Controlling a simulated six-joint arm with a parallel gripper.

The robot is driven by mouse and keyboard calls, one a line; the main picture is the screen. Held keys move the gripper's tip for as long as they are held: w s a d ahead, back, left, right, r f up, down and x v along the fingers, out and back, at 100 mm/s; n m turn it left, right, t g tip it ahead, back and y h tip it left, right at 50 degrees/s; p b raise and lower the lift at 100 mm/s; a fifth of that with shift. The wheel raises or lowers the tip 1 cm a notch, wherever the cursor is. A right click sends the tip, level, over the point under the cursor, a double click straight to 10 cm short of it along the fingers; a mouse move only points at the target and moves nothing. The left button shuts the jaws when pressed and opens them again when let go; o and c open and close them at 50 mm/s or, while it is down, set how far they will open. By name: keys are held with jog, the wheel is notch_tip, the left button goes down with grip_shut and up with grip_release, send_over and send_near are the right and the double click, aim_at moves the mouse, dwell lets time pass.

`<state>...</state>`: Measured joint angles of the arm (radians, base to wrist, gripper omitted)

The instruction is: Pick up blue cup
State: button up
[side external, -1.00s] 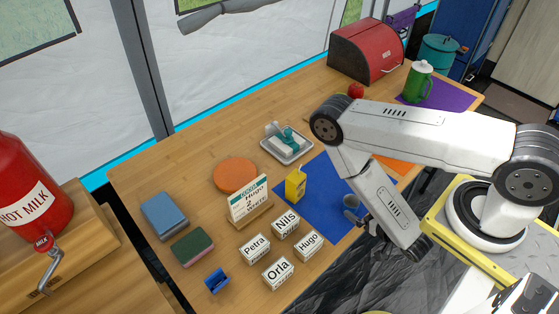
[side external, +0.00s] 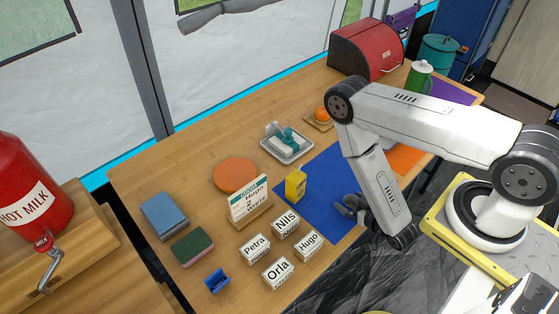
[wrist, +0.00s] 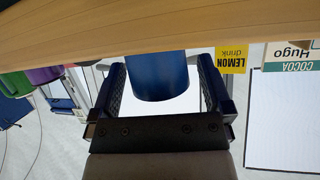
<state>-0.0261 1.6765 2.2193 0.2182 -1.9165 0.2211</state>
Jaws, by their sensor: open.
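The blue cup (wrist: 160,76) shows in the wrist view as a dark blue rounded body between my fingers, its upper part cut off by the tan edge at the top. My gripper (wrist: 160,68) is open, with one dark finger on each side of the cup and narrow gaps showing beside it. In the side external view my gripper (side external: 350,206) is low over the front edge of the blue mat (side external: 320,185). I cannot make out the cup there; my arm covers part of that area.
A yellow lemon drink carton (side external: 295,185) stands left of my gripper.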

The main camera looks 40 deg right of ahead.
jog(key=c, duration=1.2)
jog(key=shift+o, duration=0.2)
jog(key=shift+r, duration=0.15)
notch_tip(320, 180, up, 10)
dwell(0.5)
